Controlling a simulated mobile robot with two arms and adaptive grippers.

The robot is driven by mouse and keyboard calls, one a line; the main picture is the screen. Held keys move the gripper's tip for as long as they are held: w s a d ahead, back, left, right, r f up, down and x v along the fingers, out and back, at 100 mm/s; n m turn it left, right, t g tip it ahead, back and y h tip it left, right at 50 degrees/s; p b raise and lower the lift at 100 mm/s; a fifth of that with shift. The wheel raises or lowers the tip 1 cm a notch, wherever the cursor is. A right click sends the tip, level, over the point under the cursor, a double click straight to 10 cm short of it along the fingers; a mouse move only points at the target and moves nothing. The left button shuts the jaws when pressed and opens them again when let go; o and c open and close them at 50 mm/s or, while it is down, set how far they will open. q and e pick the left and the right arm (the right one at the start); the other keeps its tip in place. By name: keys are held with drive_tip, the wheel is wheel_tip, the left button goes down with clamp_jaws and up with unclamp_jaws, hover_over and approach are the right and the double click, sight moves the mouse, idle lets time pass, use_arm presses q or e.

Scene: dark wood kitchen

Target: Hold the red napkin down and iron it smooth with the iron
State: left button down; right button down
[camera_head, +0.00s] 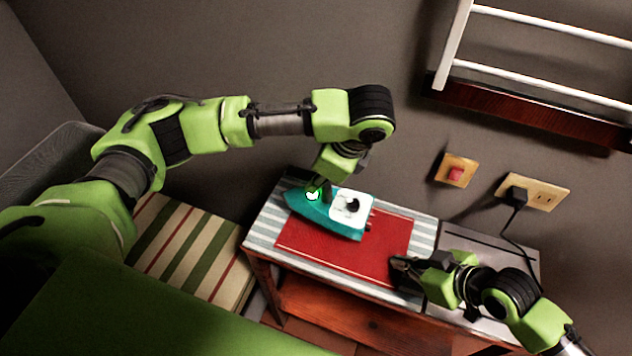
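The red napkin (385,245) lies flat on a striped grey and white cover (268,222) on top of a small wooden table. The teal and white iron (336,222) sits over the napkin's left and upper part, its pointed end toward the left. My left gripper (322,190) reaches down from above onto the iron's handle area; its fingers are mostly hidden, and its grip cannot be made out. My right gripper (398,268) is at the napkin's lower right edge, its dark fingertips touching or just above it; the fingers appear close together.
A striped cushioned seat (190,250) stands left of the table. A dark grey surface (470,240) adjoins on the right. A socket (540,193) with a plugged-in black cord, a red switch (456,172) and a white rail rack (550,75) are on the wall behind.

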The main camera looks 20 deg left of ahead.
sight(338, 189)
use_arm(q)
drive_tip(key=shift+w+a+r, duration=0.1)
drive_tip(key=shift+w+a, duration=0.15)
drive_tip(key=shift+w, duration=0.75)
drive_tip(key=shift+w+a+r, duration=0.1)
drive_tip(key=shift+w+a, duration=0.15)
drive_tip(key=shift+w, duration=0.75)
drive_tip(key=shift+f, duration=0.2)
drive_tip(key=shift+f, duration=1.75)
drive_tip(key=shift+f, duration=0.65)
drive_tip(key=shift+d, duration=0.1)
drive_tip(key=shift+s+d, duration=0.1)
drive_tip(key=shift+d, duration=1.15)
drive_tip(key=shift+d, duration=0.1)
drive_tip(key=shift+s+d+f, duration=0.1)
drive_tip(key=shift+d, duration=0.95)
drive_tip(key=shift+a, duration=1.35)
